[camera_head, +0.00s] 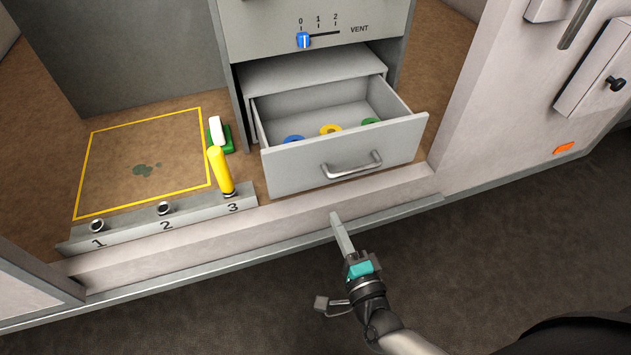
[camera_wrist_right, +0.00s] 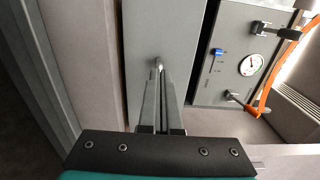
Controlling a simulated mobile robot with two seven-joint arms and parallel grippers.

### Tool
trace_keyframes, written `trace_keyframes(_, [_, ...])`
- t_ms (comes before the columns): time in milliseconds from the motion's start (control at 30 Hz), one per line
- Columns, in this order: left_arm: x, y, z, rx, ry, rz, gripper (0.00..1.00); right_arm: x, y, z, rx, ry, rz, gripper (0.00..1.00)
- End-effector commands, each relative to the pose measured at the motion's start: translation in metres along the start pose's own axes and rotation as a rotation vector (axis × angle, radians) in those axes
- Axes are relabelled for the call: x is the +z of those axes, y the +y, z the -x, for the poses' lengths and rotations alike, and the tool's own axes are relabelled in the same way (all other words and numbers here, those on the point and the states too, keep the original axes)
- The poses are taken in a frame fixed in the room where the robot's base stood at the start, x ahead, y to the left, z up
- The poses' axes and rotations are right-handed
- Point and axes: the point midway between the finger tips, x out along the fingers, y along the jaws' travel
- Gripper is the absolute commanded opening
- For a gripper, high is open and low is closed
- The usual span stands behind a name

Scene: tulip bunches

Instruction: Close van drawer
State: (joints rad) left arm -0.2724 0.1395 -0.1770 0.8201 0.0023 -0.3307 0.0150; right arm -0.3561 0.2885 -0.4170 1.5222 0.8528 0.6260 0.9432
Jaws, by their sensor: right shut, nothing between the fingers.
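The grey van drawer (camera_head: 345,157) stands pulled out of its cabinet below the vent panel. Its silver bar handle (camera_head: 352,165) is on the front face. Inside the drawer lie a blue ring (camera_head: 293,139), a yellow ring (camera_head: 330,130) and a green ring (camera_head: 371,122). My right gripper (camera_head: 335,216) is shut and empty, in front of and below the drawer, apart from it in the head view. In the right wrist view, the shut fingers (camera_wrist_right: 163,85) point toward a pale grey panel, with a handle (camera_wrist_right: 157,64) partly hidden behind their tips. My left gripper is not in view.
A numbered rail (camera_head: 180,219) holds a yellow-handled tool (camera_head: 220,170) at slot 3. A green and white brush (camera_head: 218,134) lies behind it, beside a yellow-outlined area with a dark stain (camera_head: 146,170). The van's sill (camera_head: 290,232) runs between my right gripper and the drawer.

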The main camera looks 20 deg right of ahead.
Motion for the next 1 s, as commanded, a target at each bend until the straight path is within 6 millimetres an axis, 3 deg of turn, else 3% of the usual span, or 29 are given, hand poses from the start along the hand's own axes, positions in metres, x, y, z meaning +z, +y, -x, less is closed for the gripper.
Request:
trace_keyframes(500, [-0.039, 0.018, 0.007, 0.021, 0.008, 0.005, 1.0, 0.0, 0.001, -0.099, 0.0, 0.0, 0.005, 0.0])
trace_keyframes(733, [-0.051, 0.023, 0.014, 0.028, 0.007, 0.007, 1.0, 0.0, 0.002, -0.123, 0.002, -0.001, 0.006, 0.0])
trace_keyframes(1000, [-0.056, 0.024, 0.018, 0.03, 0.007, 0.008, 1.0, 0.0, 0.001, -0.131, 0.003, -0.001, 0.006, 0.0])
